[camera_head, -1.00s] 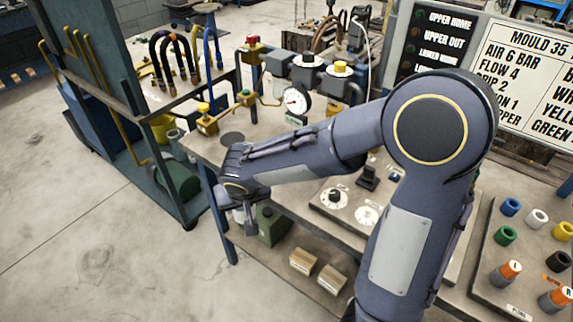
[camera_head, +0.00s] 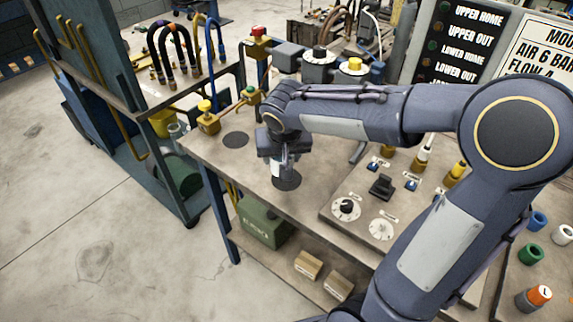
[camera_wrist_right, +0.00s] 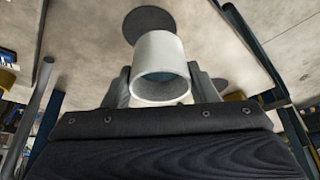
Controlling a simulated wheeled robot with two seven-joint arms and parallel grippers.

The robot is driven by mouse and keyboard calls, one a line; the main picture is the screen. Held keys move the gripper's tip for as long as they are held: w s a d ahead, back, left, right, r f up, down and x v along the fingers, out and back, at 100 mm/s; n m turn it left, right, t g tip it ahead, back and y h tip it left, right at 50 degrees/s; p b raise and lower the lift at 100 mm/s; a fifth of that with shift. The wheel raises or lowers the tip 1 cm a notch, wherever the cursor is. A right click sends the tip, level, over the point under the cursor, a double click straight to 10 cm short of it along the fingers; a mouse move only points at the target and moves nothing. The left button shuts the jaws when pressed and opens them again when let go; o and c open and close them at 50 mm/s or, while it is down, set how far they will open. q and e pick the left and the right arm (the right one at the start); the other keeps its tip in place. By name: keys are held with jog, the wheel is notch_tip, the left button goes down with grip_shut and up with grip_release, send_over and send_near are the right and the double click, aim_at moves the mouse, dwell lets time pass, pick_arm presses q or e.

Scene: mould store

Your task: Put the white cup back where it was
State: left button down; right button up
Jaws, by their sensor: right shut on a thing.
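My right gripper (camera_head: 277,163) is shut on the white cup, above the front part of the bench top (camera_head: 215,157). In the right wrist view the white cup (camera_wrist_right: 160,50) sits between the two fingers, its open mouth facing the camera. In the head view only a small white part of the cup (camera_head: 275,169) shows beside the gripper. One dark round disc (camera_head: 288,181) lies on the bench just under and beside the gripper. A second dark disc (camera_head: 236,140) lies further left. Whether the cup touches the bench I cannot tell. My left gripper is out of view.
Yellow valve fittings (camera_head: 208,119) stand at the bench's back left. A control panel with knobs (camera_head: 346,209) is right of the gripper. A green box (camera_head: 262,222) and small cartons (camera_head: 308,265) sit on the shelf below. The bench's left front corner is fairly clear.

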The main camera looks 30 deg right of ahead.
jog(key=shift+w+d+f, duration=0.25)
jog(key=shift+d+f, duration=0.15)
jog(key=shift+f, duration=0.15)
jog(key=shift+w+d+f, duration=0.25)
jog(key=shift+d+f, duration=0.1)
jog(key=shift+f, duration=0.2)
jog(key=shift+w+d+f, duration=0.1)
jog(key=shift+f, duration=0.85)
jog(key=shift+w+d+f, duration=0.1)
jog(key=shift+f, duration=0.8)
jog(key=shift+f+b, duration=0.15)
jog(key=shift+b, duration=0.2)
jog(key=o, duration=1)
